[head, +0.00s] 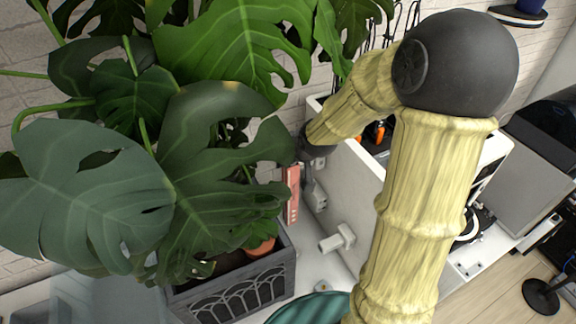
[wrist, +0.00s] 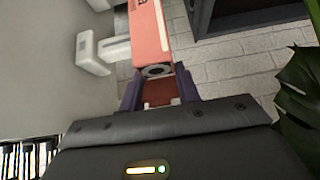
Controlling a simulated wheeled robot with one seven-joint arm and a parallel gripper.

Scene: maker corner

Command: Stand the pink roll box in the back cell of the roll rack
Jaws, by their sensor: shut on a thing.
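The pink roll box (head: 292,194) shows in the head view as a narrow upright strip between the plant and a pale wall or panel. In the wrist view the pink roll box (wrist: 149,32) stretches away from my gripper (wrist: 158,92), with a dark round opening at its near end. My gripper is shut on it, the two dark fingers on either side of its near end. In the head view leaves and my own arm hide much of the gripper. I cannot clearly make out the roll rack or its back cell in either view.
A large leafy plant (head: 120,190) in a dark grey planter (head: 235,290) crowds the left side. A pale block-shaped fitting (head: 338,239) lies right of the box; pale blocks (wrist: 93,52) also show in the wrist view. A dark-framed thing (wrist: 204,20) stands right of the box there.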

